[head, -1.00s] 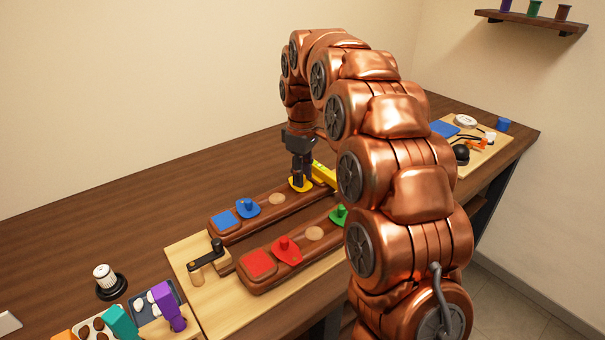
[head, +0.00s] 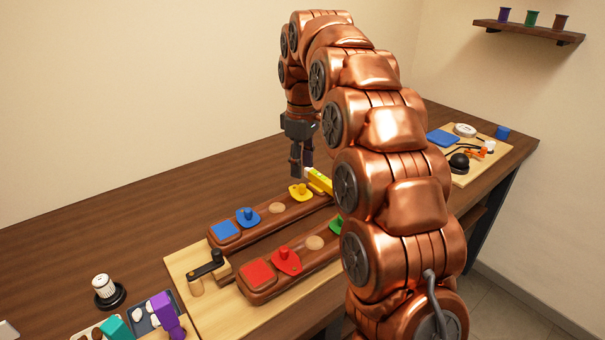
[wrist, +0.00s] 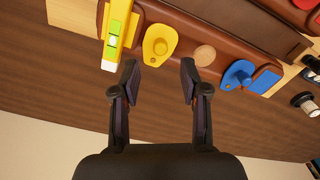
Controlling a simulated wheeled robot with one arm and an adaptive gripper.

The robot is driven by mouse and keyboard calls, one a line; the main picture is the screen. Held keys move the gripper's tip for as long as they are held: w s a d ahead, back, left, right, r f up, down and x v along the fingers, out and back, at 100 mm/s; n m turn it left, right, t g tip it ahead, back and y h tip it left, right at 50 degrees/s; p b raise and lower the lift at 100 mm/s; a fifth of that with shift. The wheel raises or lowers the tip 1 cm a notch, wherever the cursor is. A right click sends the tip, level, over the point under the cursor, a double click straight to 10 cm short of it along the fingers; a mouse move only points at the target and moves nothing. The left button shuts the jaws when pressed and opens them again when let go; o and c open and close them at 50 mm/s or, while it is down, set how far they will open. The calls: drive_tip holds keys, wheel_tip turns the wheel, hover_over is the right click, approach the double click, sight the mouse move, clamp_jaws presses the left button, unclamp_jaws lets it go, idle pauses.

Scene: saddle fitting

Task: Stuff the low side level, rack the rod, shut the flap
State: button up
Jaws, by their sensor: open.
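My gripper (head: 302,174) is open and empty, raised above the far padded bar. The wrist view shows its two fingers (wrist: 160,78) apart, with nothing between them. The far brown bar (head: 262,222) bears a blue square (head: 225,230), a blue flap with a knob (head: 248,218), a pale round spot (head: 277,208) and a yellow flap with a knob (head: 301,193). A yellow level (head: 320,181) lies past the yellow flap; its green vial (wrist: 113,34) shows in the wrist view. The near bar (head: 300,272) has a red square, a red flap (head: 286,260) and a green flap (head: 337,225), partly hidden by my arm. I cannot identify the rod.
A second board (head: 485,150) holds small items. Bare table lies behind the bars.

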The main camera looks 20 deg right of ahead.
drive_tip(key=shift+r, duration=0.8)
drive_tip(key=shift+s+a+r, duration=0.1)
drive_tip(key=shift+s+r, duration=0.1)
drive_tip(key=shift+s, duration=0.15)
drive_tip(key=s+a+f+m+g+p, duration=0.1)
drive_tip(key=s+m+p, duration=0.3)
drive_tip(key=s, duration=1.5)
drive_tip(key=s+a+f+m+p, duration=0.3)
drive_tip(key=s+m+p, duration=0.1)
drive_tip(key=s, duration=1.6)
drive_tip(key=shift+f+g+p, duration=0.2)
drive_tip(key=shift+g+p, duration=0.2)
drive_tip(key=shift+s, duration=0.1)
